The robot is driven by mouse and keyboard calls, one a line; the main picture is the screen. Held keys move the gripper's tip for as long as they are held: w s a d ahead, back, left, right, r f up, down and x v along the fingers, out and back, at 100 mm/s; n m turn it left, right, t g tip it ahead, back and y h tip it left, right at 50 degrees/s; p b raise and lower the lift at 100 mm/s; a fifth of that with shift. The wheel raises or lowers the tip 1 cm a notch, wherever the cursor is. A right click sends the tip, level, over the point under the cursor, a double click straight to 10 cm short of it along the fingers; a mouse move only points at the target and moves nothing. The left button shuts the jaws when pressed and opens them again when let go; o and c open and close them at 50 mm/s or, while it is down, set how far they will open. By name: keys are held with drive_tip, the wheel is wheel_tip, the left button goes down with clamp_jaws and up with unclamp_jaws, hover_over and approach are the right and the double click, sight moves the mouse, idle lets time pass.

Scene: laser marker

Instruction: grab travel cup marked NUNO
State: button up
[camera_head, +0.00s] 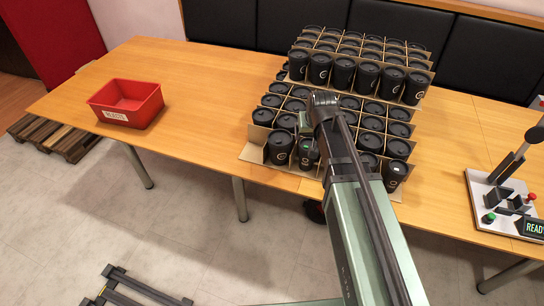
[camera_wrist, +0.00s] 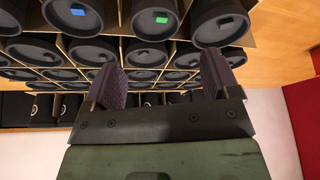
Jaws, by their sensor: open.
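Black travel cups with dark lids stand in cardboard dividers on the table. One cup (camera_head: 280,146) is in the front row, left of my gripper (camera_head: 305,128), and another cup (camera_head: 307,154) is just below it. In the wrist view my gripper (camera_wrist: 162,78) is open, with nothing between its two dark fingers. Cup lids lie beyond the fingers there; a cup with a green mark (camera_wrist: 155,22) is near the middle and one with a blue mark (camera_wrist: 78,15) is to its left. I cannot read NUNO on any cup. My arm hides part of the front rows.
A second crate of cups (camera_head: 342,73) stands behind. A red bin (camera_head: 126,104) is on the left, with bare table (camera_head: 200,90) between. A laser marker station (camera_head: 505,205) with a display reading READY stands on the right. Dark seat backs line the far edge.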

sight(309, 146)
drive_tip(key=b+x, duration=0.1)
drive_tip(key=x, duration=0.1)
drive_tip(key=b+x, duration=0.1)
drive_tip(key=b, duration=0.1)
drive_tip(key=d+b+x, duration=0.1)
drive_tip(key=b+x, duration=0.1)
drive_tip(key=shift+f, duration=0.45)
drive_tip(key=b+x, duration=0.5)
drive_tip(key=shift+w+f, duration=0.1)
drive_tip(key=shift+w, duration=0.05)
drive_tip(key=shift+r, duration=0.25)
drive_tip(key=c, duration=0.3)
